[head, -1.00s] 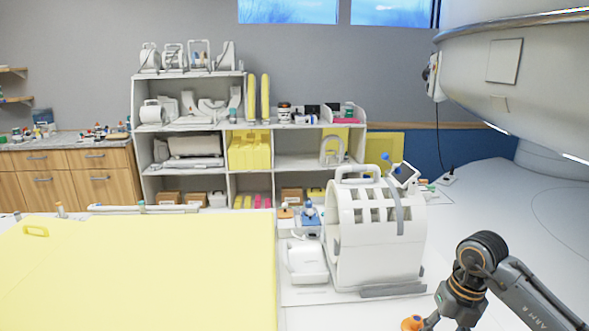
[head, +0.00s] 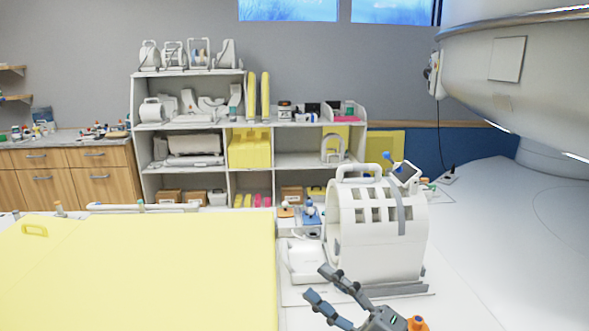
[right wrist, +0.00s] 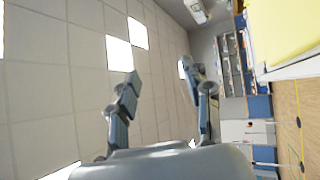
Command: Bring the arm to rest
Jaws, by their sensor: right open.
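My right gripper (head: 318,282) is at the bottom of the head view, right of centre. Its two fingers are spread apart and point up and left, with nothing between them. It appears in front of the white head coil (head: 378,238) and the white table surface; how far above the table it is I cannot tell. In the right wrist view the gripper (right wrist: 160,84) also shows open and empty, with ceiling and room behind its fingers. My left gripper is not in view.
A yellow pad (head: 140,275) covers the table at left. The large white scanner (head: 525,80) hangs over the right side. Shelves (head: 250,75) with coils and pads stand at the back.

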